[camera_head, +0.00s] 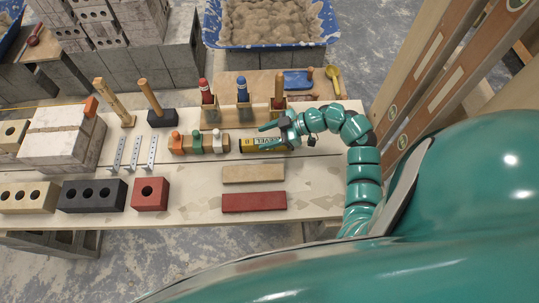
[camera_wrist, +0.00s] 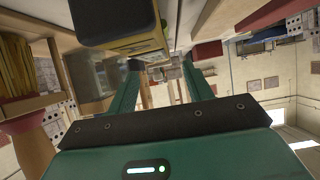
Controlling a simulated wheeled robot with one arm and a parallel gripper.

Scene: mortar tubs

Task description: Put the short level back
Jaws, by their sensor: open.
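The short level (camera_head: 262,144) is a yellow bar with dark ends and a "LEVEL" label. It lies lengthwise on the bench (camera_head: 215,180), right of a wooden block with coloured pegs. My gripper (camera_head: 277,132) is at the level's right half, with one finger visible just above it in the head view. In the wrist view, my open gripper (camera_wrist: 160,68) has a gap between its fingers, and the yellow level (camera_wrist: 136,45) with its black end crosses in front of the left finger's tip. I cannot tell whether they touch.
A tan bar (camera_head: 253,174) and a red bar (camera_head: 254,202) lie in front. Bricks (camera_head: 150,193) sit at the front left.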

